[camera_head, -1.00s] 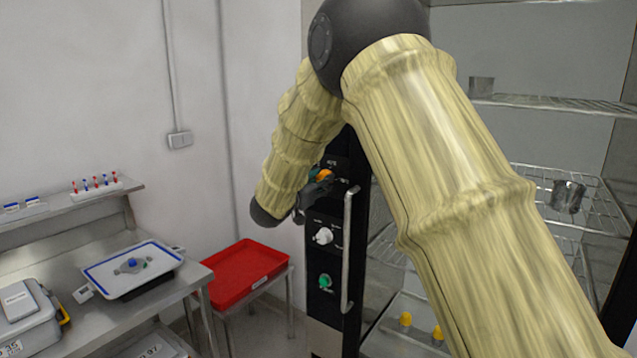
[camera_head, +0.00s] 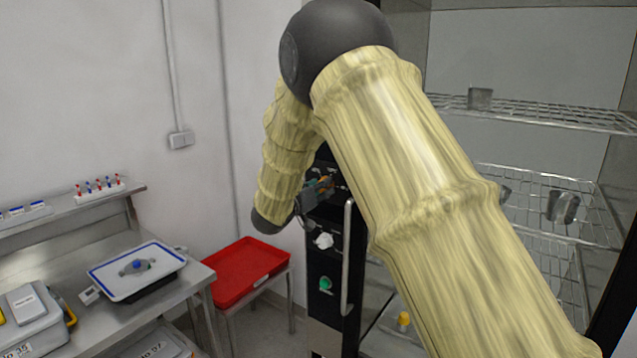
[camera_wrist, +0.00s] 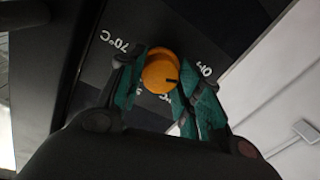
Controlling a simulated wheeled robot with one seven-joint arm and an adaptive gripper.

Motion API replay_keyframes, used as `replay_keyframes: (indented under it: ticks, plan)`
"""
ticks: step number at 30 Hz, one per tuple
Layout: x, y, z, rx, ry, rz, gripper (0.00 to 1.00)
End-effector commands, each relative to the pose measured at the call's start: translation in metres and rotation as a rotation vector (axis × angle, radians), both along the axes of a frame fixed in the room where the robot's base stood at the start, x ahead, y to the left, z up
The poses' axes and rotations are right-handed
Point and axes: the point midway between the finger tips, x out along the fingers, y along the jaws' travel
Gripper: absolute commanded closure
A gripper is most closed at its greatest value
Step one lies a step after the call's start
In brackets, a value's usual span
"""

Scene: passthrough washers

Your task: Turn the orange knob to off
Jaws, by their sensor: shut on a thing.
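The orange knob (camera_wrist: 158,68) sits on a dark panel in the wrist view. A dark line on its face points right, roughly toward the OFF label (camera_wrist: 206,70). A 70°C label (camera_wrist: 119,42) is at its upper left; another label below the knob is partly hidden. My gripper (camera_wrist: 160,84) is shut on the knob, with one green-padded finger on its left and one on its right. In the head view the orange knob (camera_head: 323,184) is mostly covered by my gripper (camera_head: 316,190).
Below are a white knob (camera_head: 323,241) and a green knob (camera_head: 325,284). A vertical metal handle (camera_head: 347,258) stands close to the right of the panel. Wire shelves (camera_head: 545,112) are behind my arm. A red tray (camera_head: 245,270) and a steel table (camera_head: 60,256) lie to the left.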

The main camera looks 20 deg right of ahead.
Motion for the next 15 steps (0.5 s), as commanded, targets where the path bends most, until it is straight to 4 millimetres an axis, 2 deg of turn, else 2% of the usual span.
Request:
replay_keyframes:
  ticks: [1, 15]
  plan:
    - [-0.0001, -0.0015, 0.0041, -0.019, 0.022, -0.002, 0.89]
    - [0.0005, -0.0005, 0.0018, -0.117, 0.148, -0.001, 0.89]
